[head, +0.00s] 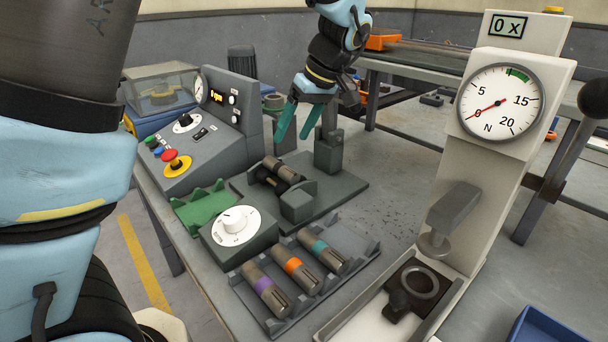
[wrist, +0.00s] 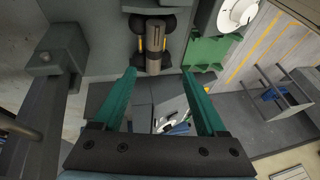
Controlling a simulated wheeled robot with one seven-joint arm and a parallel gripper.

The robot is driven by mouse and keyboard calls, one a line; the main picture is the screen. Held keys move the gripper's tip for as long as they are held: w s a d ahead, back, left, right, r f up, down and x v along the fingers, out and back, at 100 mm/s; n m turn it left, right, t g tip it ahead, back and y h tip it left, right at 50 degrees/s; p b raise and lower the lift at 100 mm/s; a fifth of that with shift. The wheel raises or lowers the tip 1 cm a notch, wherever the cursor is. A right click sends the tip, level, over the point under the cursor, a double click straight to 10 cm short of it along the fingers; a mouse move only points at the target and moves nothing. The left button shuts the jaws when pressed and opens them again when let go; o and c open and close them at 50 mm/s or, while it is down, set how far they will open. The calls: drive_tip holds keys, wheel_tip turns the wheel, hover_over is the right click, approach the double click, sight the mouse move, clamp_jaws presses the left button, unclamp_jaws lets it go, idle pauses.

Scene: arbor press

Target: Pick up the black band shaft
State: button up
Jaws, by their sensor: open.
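A grey-brown shaft (head: 284,169) lies across the dark rollers of a grey fixture in the middle of the bench. It shows a dark band, and no coloured one; I take it to be the black band shaft. In the wrist view the shaft (wrist: 154,52) is at the top centre, its near end in line with the gap between my fingers. My gripper (head: 291,138) has two teal fingers, spread apart and empty, above and behind the shaft in the head view. In the wrist view my gripper (wrist: 158,72) does not touch it.
A tray (head: 362,251) holds shafts with purple (head: 266,289), orange (head: 296,269) and teal (head: 322,250) bands. A green V-rest (head: 203,207), a dial box (head: 235,225) and a control panel (head: 205,135) stand left. An upright post (head: 328,150) is near my gripper. The press (head: 500,130) stands right.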

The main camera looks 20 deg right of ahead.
sight(282, 164)
drive_tip(key=x, duration=0.2)
drive_tip(key=d+p+x, duration=0.1)
drive_tip(key=x, duration=0.1)
drive_tip(key=shift+f, duration=0.6)
drive_tip(key=shift+w+p+x, duration=0.15)
drive_tip(key=shift+p+x, duration=0.55)
drive_tip(key=shift+x, duration=0.65)
drive_tip(key=shift+w+p+x, duration=0.1)
drive_tip(key=shift+p+x, duration=0.6)
drive_tip(key=shift+x, duration=0.7)
drive_tip(key=shift+r, duration=0.1)
drive_tip(key=shift+c, duration=0.3)
clamp_jaws()
